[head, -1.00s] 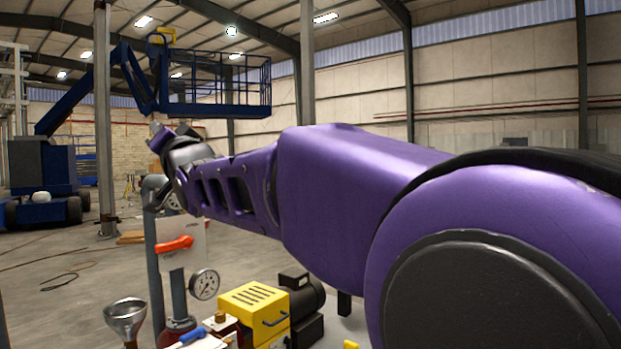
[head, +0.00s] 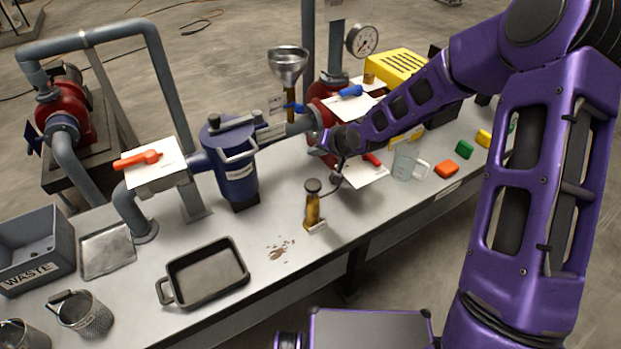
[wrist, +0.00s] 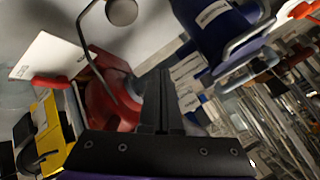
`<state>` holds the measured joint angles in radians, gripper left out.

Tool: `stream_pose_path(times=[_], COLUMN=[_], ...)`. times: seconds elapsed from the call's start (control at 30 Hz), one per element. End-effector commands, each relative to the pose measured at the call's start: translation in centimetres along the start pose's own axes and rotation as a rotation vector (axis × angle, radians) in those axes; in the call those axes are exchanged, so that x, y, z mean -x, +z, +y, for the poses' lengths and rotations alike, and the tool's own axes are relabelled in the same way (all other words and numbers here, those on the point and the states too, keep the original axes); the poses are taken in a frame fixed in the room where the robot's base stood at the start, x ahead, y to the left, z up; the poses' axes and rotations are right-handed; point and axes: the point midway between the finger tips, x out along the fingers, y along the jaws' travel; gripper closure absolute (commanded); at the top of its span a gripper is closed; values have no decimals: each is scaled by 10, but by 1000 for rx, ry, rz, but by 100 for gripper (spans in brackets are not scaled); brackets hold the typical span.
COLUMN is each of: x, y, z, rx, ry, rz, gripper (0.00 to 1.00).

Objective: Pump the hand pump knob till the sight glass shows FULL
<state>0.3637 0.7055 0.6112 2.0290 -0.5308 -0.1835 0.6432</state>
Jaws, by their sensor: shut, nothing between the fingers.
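The hand pump is a small brass post (head: 313,208) with a dark round knob (head: 312,186) on top, standing upright near the bench's front edge. In the wrist view a grey round disc (wrist: 121,12) at the top edge looks like this knob, with a thin dark curved line beside it. My gripper (head: 338,178) is just right of the knob, apart from it, and small and dark in the head view. In the wrist view my gripper (wrist: 160,75) has its fingers together and empty. I cannot make out a sight glass reading.
A blue filter housing (head: 232,175) stands left of the pump and a red pump body (head: 325,95) behind. A black tray (head: 207,274), a waste bin (head: 40,245) and a clear jug (head: 405,162) sit on the bench. Brown spots mark the bench left of the hand pump.

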Motion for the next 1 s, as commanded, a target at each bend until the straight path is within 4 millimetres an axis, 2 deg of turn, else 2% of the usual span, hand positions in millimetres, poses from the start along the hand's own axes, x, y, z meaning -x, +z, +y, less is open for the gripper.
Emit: stream_pose_path(times=[0.57, 1.0], x=[-5, -48], y=[8, 40], z=[3, 35], rx=[-1, -1], ry=[-6, -6], rz=[-11, -9], gripper=[100, 100])
